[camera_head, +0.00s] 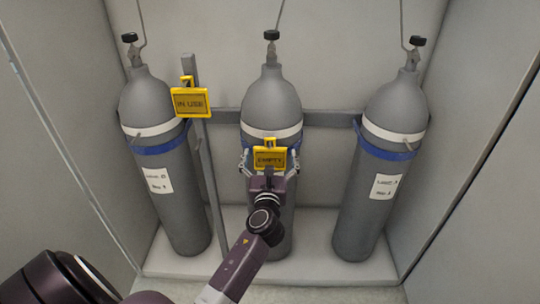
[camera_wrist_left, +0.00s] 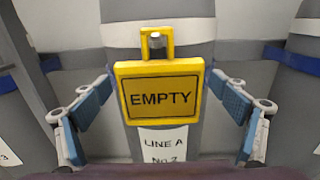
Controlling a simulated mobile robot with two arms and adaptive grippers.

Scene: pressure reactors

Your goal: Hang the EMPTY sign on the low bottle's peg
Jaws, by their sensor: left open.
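The yellow EMPTY sign (camera_head: 270,158) is in front of the middle grey bottle (camera_head: 271,105). In the left wrist view the sign (camera_wrist_left: 160,98) faces me upright, and the loop at its top surrounds a small peg (camera_wrist_left: 155,41) on the bottle. My left gripper (camera_head: 270,160) is open. Its blue-padded fingers, also in the left wrist view (camera_wrist_left: 162,95), stand on both sides of the sign with gaps between. A label reading LINE A No 2 (camera_wrist_left: 168,145) shows below the sign. I cannot tell which bottle is the low one. My right gripper is not in view.
A yellow IN USE sign (camera_head: 190,102) hangs by a grey post (camera_head: 205,150) near the left bottle (camera_head: 177,205). The right bottle (camera_head: 368,205) stands apart. Cabinet walls close both sides.

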